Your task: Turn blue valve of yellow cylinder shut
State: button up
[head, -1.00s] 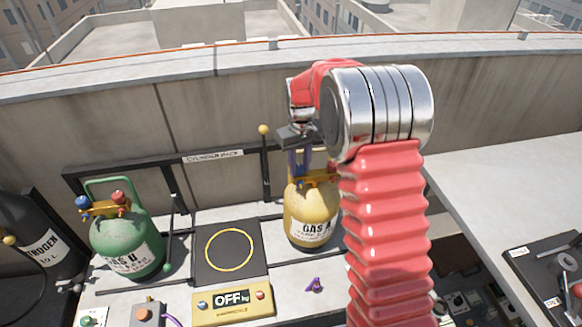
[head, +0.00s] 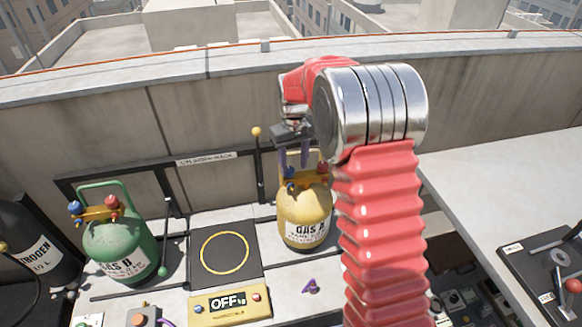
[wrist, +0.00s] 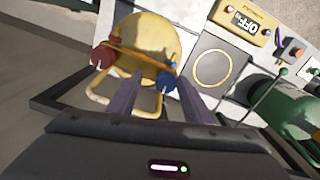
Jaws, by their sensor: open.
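The yellow cylinder (head: 304,216) stands on the rack shelf, partly behind my arm in the head view. Its blue valve (head: 290,173) sits on the left of its top. In the wrist view the yellow cylinder (wrist: 152,48) shows from above, with the blue valve (wrist: 166,78) on its right and a red valve (wrist: 104,56) on its left. My gripper (head: 294,160) is above the blue valve, fingers pointing down. In the wrist view the open purple fingers (wrist: 157,90) reach toward the blue valve; whether they touch it I cannot tell.
A green cylinder (head: 122,245) with its own blue and red valves stands at the left. A scale (head: 207,268) with an OFF display (head: 228,302) lies between the cylinders. A black post with a yellow knob (head: 257,132) rises just left of my gripper. A dark nitrogen cylinder (head: 38,250) is far left.

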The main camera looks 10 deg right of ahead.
aim_at(293, 168)
notch_tip(293, 168, up, 12)
jog(key=shift+r, duration=0.15)
dwell(0.3)
jog(key=s+r+m+t, duration=0.1)
jog(key=s+r+t, duration=0.1)
jog(key=s, duration=1.5)
jog(key=s+a+r+m+t, duration=0.1)
jog(key=s+r+t, duration=0.1)
jog(key=s, duration=1.5)
jog(key=shift+a+r+m+t, duration=0.2)
jog(key=shift+m+t, duration=0.2)
jog(key=shift+t, duration=0.4)
dwell(1.2)
